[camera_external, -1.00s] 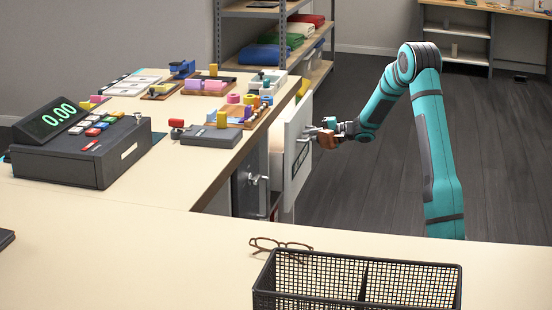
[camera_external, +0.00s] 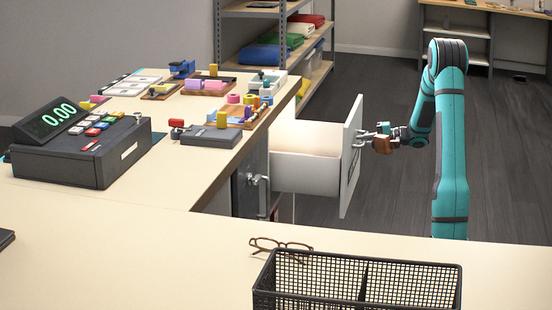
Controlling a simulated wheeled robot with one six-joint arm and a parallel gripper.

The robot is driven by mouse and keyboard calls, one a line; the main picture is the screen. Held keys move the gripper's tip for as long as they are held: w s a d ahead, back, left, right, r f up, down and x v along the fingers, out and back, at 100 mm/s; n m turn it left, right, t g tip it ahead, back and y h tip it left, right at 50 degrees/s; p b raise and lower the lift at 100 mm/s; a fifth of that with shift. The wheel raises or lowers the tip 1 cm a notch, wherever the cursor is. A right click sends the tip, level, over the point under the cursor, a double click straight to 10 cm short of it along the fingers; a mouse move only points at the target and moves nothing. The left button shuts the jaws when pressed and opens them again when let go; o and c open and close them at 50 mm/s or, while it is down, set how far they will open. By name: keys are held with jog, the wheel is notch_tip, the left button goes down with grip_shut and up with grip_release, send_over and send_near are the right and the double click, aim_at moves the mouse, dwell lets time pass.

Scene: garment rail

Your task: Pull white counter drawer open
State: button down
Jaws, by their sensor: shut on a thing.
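The white counter drawer (camera_external: 308,174) stands well out from the counter's right side. Its inside shows as empty where visible, and its white front panel (camera_external: 350,165) faces right. My gripper (camera_external: 372,142) is at the outer face of the front panel, shut on the drawer's handle. The handle itself is mostly hidden by the panel's edge and my gripper. My teal arm reaches in from the right.
The counter (camera_external: 120,215) carries a cash register (camera_external: 80,150), a dark card device (camera_external: 210,135) and small colourful items. A black mesh basket (camera_external: 357,280) and glasses (camera_external: 280,243) lie in front. Floor to the right is clear.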

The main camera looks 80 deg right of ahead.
jog(key=shift+s, duration=0.25)
jog(key=c, duration=1.5)
grip_release()
jog(key=shift+c, duration=0.2)
jog(key=v, duration=1.7)
jog(key=shift+s, duration=0.2)
